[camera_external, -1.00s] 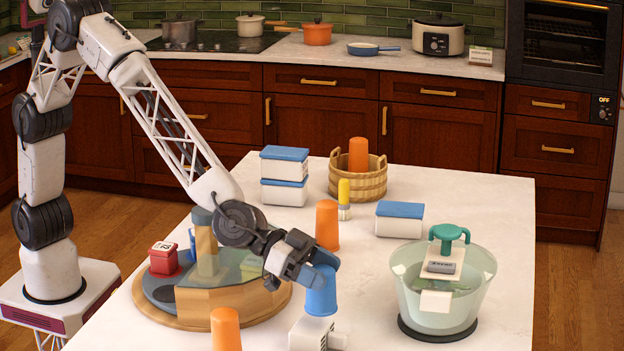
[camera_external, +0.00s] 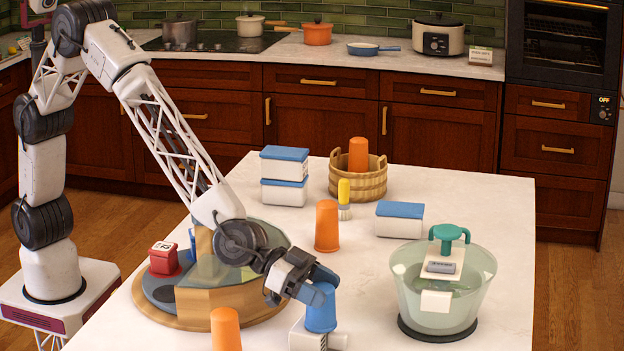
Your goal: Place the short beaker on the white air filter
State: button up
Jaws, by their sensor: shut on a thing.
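The short beaker is most likely the blue cup (camera_external: 320,316), upside down with its wider rim low, near the front of the white table. My gripper (camera_external: 322,290) is shut on its upper part. A white block (camera_external: 302,339) with a dark striped edge, likely the white air filter, lies directly below and partly behind the blue cup. The cup's lower rim overlaps the block in the picture; I cannot tell whether they touch. The cup hides part of the block's top.
An orange cup (camera_external: 226,330) stands at front left, another (camera_external: 327,226) behind my gripper. A round wooden turntable (camera_external: 160,315) lies left. A translucent tub (camera_external: 443,300) stands right. Blue-lidded boxes (camera_external: 399,222) and a basket (camera_external: 358,185) stand farther back.

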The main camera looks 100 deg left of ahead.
jog(key=shift+f, duration=0.1)
jog(key=o, duration=0.9)
jog(key=shift+v, duration=1.25)
jog(key=shift+s+r, duration=0.1)
jog(key=shift+r, duration=1.75)
jog(key=shift+s+r, duration=0.15)
jog(key=shift+r, duration=1.7)
jog(key=shift+a, duration=0.1)
